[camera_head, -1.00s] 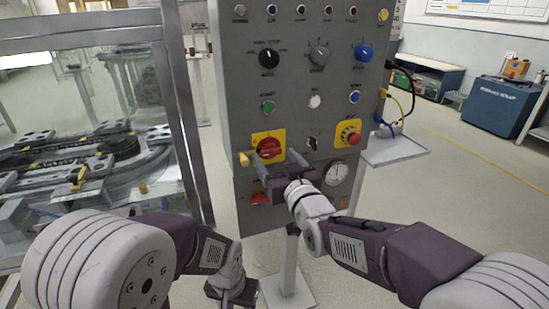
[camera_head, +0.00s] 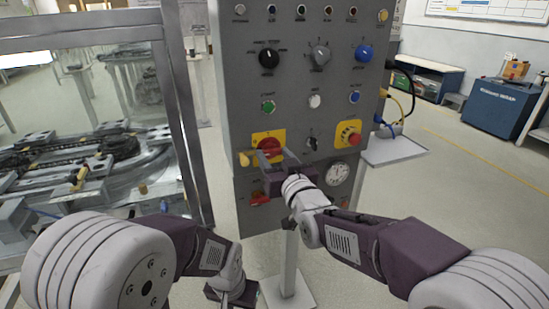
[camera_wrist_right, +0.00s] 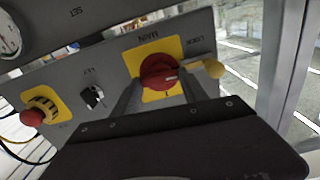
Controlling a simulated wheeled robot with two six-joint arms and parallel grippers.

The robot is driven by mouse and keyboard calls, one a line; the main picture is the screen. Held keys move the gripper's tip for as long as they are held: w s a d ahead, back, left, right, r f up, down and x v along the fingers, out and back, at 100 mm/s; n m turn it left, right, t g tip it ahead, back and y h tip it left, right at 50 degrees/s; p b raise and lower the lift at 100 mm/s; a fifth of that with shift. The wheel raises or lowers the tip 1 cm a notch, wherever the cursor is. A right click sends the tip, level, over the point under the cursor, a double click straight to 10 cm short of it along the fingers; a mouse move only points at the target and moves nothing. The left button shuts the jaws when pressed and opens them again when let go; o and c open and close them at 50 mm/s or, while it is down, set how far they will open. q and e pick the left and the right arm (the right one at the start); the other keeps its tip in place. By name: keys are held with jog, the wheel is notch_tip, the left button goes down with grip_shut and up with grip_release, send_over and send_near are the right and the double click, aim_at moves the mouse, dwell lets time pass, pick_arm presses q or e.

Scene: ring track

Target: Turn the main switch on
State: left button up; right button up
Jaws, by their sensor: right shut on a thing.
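The main switch is a red round knob (camera_head: 270,146) on a yellow plate, low on the left of the grey panel. It also shows in the wrist view (camera_wrist_right: 158,69), where the picture is upside down and the plate reads MAIN. My right gripper (camera_head: 277,157) reaches it from below and in front, its two fingers on either side of the knob, shut on it. In the wrist view the fingers (camera_wrist_right: 158,85) come up to the knob's edge. A pale mark on the knob points sideways there. My left gripper (camera_head: 232,291) hangs low, its fingers unclear.
A red emergency knob (camera_head: 348,138) on yellow and a small black selector (camera_head: 312,144) sit to the right of the switch. A gauge (camera_head: 338,173) is below right. A framed glass guard (camera_head: 180,120) stands left.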

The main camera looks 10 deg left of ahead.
jog(key=m+b, duration=0.2)
jog(key=m, duration=0.2)
jog(key=shift+f, duration=0.2)
jog(key=m+b, duration=0.3)
jog(key=m, duration=0.1)
jog(key=shift+m, duration=0.3)
jog(key=m+b, duration=0.3)
jog(key=m, duration=0.1)
jog(key=shift+f, duration=0.1)
jog(key=shift+m+b, duration=1.85)
jog(key=shift+m, duration=0.45)
jog(key=o, duration=1.4)
